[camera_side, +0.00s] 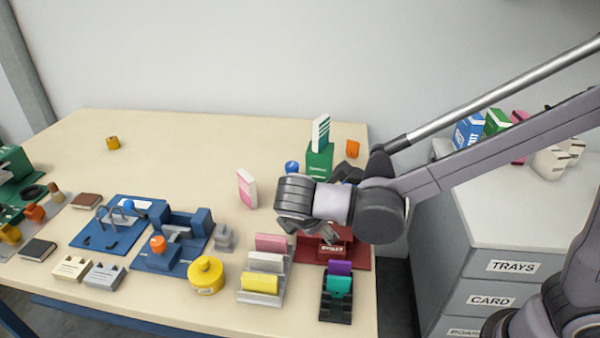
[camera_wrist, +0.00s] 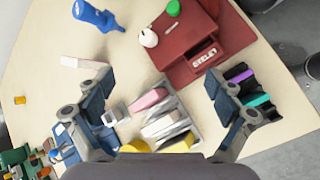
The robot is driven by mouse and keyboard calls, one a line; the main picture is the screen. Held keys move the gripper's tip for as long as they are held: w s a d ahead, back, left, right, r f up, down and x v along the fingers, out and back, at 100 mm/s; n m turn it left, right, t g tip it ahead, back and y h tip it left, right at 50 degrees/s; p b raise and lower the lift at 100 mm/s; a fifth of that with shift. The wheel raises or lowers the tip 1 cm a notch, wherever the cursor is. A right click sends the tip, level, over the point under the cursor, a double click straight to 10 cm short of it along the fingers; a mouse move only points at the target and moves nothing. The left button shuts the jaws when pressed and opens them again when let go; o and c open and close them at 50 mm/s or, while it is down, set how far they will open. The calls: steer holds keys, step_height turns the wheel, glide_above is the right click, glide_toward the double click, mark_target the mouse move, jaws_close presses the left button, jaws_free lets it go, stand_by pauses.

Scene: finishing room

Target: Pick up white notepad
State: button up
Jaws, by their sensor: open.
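The white notepad (camera_side: 266,262) sits in a light grey rack (camera_side: 262,299), between a pink pad (camera_side: 273,243) and a yellow pad (camera_side: 260,284). In the wrist view, the white notepad (camera_wrist: 166,124) is in the same rack, between the pink pad (camera_wrist: 150,98) and the yellow pad (camera_wrist: 184,143). My gripper (camera_wrist: 158,88) is open and empty. Its two fingers are spread wide, with the rack seen between them. In the side view, my gripper (camera_side: 300,226) hangs over the table, behind and above the rack; its fingertips are partly hidden.
A black rack (camera_side: 335,308) with purple and teal pads stands right of the light rack. A yellow pot (camera_side: 206,276) and blue fixture (camera_side: 172,258) are left. A pink-and-white block (camera_side: 246,188) stands behind. The table's back left is mostly clear.

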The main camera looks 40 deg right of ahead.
mark_target(264, 260)
steer(key=s+a+f+n+t+h, duration=0.1)
steer(key=a+n, duration=0.1)
steer(key=a, duration=0.3)
steer(key=s+a+f+n+t+h, duration=0.1)
steer(key=a+f+n, duration=0.1)
steer(key=a, duration=0.3)
steer(key=s+a+f+n+t+h, duration=0.1)
steer(key=a+f+n, duration=0.1)
steer(key=a+n, duration=0.2)
steer(key=shift+s+a+f+t, duration=0.2)
steer(key=shift+a+f+t, duration=0.1)
steer(key=shift+a, duration=0.15)
steer(key=shift+s+a+f+h, duration=0.2)
steer(key=shift+s+a+h, duration=0.05)
steer(key=shift+a+h, duration=0.05)
steer(key=x, duration=0.5)
steer(key=shift+w+x, duration=0.25)
steer(key=shift+x, duration=2.5)
steer(key=shift+a+r, duration=0.15)
steer(key=c, duration=1.3)
